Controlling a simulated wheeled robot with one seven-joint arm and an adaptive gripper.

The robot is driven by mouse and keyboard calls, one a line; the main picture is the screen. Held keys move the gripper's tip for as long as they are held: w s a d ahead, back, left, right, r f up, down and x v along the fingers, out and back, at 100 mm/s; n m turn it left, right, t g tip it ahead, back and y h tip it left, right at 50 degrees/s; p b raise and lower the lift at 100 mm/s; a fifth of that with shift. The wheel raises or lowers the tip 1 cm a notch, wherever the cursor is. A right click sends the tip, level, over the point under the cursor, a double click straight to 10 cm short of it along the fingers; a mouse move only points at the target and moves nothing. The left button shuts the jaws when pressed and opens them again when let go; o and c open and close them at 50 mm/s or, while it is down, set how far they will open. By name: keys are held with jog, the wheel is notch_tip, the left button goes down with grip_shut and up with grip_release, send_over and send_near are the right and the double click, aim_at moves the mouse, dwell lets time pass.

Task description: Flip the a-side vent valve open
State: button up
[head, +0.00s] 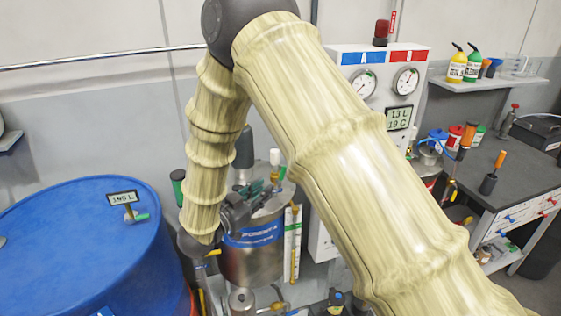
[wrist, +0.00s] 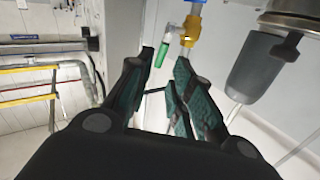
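In the wrist view my gripper (wrist: 163,72) is open, its two dark, green-padded fingers apart. A valve with a brass body (wrist: 190,30) and a green handle (wrist: 161,54) shows just beyond the fingertips. The green handle hangs tilted in the gap between the fingers as seen from the wrist; I cannot tell how far beyond them it is, and no contact shows. Blue fitting shows above the brass. No label shows whether this is the a-side vent valve.
A blue drum (head: 60,240) with a small display stands at the left. A gauge panel (head: 378,65) is behind my arm. A dark workbench (head: 495,190) with tools is at the right. In the wrist view a grey cylinder (wrist: 262,72) hangs right of the fingers.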

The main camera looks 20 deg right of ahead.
aim_at(280, 183)
jog(key=p+x, duration=0.1)
jog(key=x, duration=0.2)
jog(key=p+x, duration=0.1)
jog(key=x, duration=0.2)
jog(key=r+p+x, duration=0.1)
jog(key=p+x, duration=0.1)
jog(key=x, duration=0.1)
jog(key=shift+w, duration=0.1)
jog(key=shift+w+d+f, duration=0.2)
jog(key=shift+w+d, duration=0.2)
jog(key=shift+d, duration=0.1)
grip_shut()
